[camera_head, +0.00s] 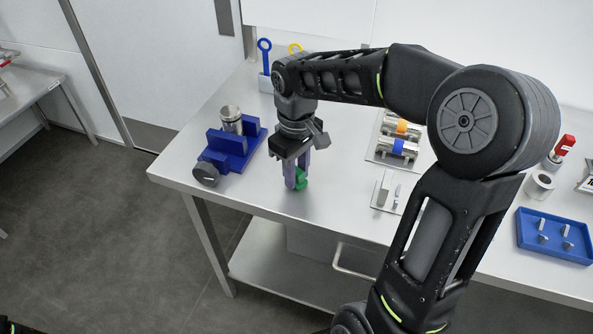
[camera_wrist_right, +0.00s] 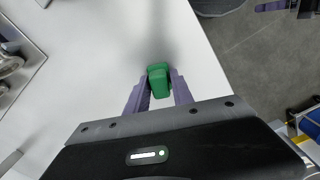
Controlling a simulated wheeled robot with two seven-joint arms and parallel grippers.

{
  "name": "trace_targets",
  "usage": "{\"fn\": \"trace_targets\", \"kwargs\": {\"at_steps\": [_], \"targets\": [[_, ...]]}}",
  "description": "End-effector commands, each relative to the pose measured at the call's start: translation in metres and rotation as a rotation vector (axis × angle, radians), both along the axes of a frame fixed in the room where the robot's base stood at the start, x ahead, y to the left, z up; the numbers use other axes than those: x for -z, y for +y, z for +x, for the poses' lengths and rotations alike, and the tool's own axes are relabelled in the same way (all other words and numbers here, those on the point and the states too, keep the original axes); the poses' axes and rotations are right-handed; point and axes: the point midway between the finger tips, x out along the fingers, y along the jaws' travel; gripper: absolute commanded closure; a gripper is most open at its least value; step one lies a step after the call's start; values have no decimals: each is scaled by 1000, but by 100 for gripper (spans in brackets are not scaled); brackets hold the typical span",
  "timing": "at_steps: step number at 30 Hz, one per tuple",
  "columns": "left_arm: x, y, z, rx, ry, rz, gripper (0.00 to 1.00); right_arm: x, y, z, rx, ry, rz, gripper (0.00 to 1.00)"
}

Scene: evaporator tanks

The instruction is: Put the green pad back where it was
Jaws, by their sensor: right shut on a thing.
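The green pad (camera_head: 301,179) is a small block between the fingers of my right gripper (camera_head: 296,180), low at or just above the front part of the steel table (camera_head: 250,190). I cannot tell if it touches the top. In the right wrist view the green pad (camera_wrist_right: 159,80) sits between the two purple-grey fingertips of my right gripper (camera_wrist_right: 158,90), which is shut on it. My left gripper is not in view.
A blue vise-like fixture (camera_head: 232,148) with a metal cylinder (camera_head: 231,117) stands left of the gripper. Cylinders with orange (camera_head: 402,127) and blue bands lie to the right. A blue tray (camera_head: 555,236) holds small metal parts at right. Bare table surrounds the gripper.

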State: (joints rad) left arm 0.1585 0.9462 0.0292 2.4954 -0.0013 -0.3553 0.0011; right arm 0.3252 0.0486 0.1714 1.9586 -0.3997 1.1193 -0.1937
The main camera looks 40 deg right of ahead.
Motion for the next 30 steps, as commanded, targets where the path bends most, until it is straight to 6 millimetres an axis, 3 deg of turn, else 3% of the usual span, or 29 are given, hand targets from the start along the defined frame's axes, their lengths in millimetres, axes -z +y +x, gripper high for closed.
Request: {"fn": "trace_targets", "kwargs": {"at_steps": [5,6,13,25,30], "targets": [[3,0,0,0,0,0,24,4,0,0,0,0,0,100],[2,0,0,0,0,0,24,3,0,0,0,0,0,69],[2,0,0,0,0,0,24,3,0,0,0,0,0,50],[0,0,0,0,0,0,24,-4,0,1,0,-2,-1,50],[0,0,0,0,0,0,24,-27,0,2,0,-4,-1,50]]}}
